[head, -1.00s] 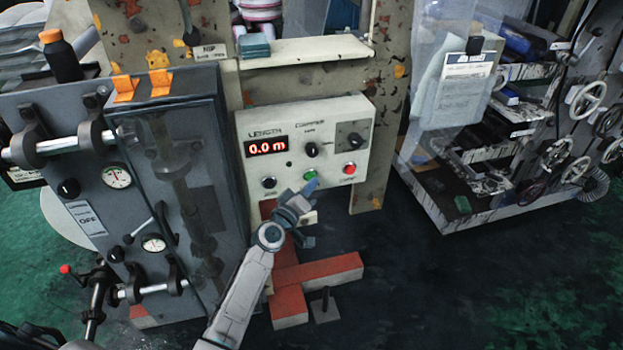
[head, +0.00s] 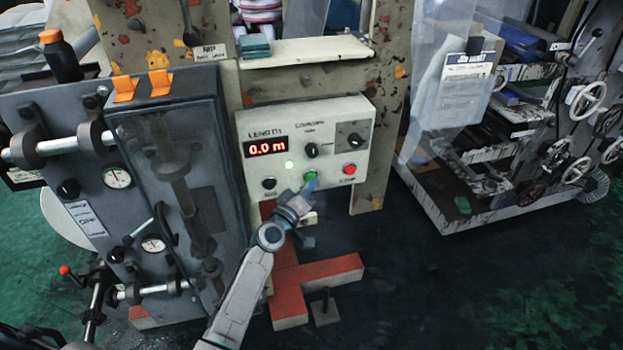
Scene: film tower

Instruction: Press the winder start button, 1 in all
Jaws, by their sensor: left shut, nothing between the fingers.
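The winder control box (head: 335,130) is a cream panel with a red display (head: 267,147) reading 0.0 m. Its green button (head: 310,175) sits on the lower part, between a black button (head: 269,184) and a red button (head: 350,170). My right gripper is not in view.
A grey cabinet (head: 205,110) with gauges and rods stands close on the left. A rack with handwheels (head: 588,98) stands at the right. The dark floor between is clear.

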